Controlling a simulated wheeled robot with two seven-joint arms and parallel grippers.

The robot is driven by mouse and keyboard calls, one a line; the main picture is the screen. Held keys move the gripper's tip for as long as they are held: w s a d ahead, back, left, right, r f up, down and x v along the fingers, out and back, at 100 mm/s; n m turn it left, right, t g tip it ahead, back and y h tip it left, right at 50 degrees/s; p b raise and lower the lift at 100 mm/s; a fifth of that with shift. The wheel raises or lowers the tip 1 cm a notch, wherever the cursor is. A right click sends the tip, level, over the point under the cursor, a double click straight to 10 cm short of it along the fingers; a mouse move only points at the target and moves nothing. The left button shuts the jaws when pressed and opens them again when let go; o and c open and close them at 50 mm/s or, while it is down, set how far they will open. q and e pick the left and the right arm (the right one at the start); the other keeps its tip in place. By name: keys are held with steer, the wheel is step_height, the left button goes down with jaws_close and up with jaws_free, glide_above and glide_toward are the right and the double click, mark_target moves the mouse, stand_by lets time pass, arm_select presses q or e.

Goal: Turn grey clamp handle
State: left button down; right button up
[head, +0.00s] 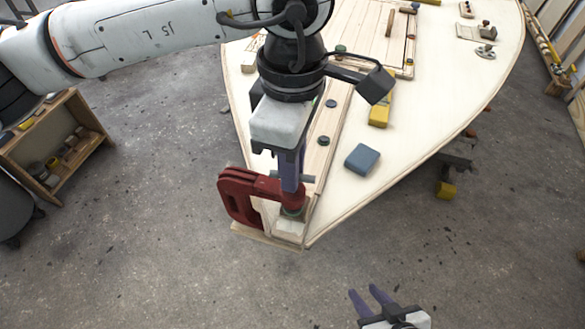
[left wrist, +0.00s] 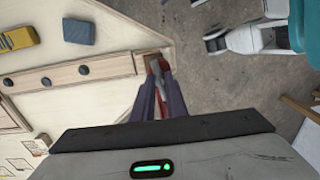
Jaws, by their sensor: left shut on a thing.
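A red clamp (head: 240,196) sits at the pointed tip of the plywood hull (head: 430,110), over light wood blocks (head: 291,228). Its grey handle bar (head: 307,179) shows just beside my left fingers. My left gripper (head: 290,188) points down on top of the clamp screw and is shut on the handle. In the left wrist view the fingers (left wrist: 159,90) close around the grey handle (left wrist: 155,66), with the red clamp (left wrist: 165,70) partly hidden behind them. My right gripper (head: 372,298) is at the bottom edge, empty, its two fingers apart.
A blue-grey block (head: 362,159) and a yellow block (head: 379,114) lie on the hull. Dark round knobs (head: 323,140) line the wood strip. A wooden shelf (head: 60,150) stands at left. The concrete floor around the tip is clear.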

arm_select(q)
steer(key=shift+f+m+b, duration=0.25)
steer(key=shift+m+b, duration=0.15)
steer(key=shift+m, duration=0.1)
steer(key=shift+r+m, duration=0.3)
steer(key=shift+m, duration=0.1)
steer(key=c, duration=1.7)
jaws_free()
steer(key=shift+o, duration=0.2)
step_height(320, 180, up, 10)
steer(key=shift+r, duration=0.15)
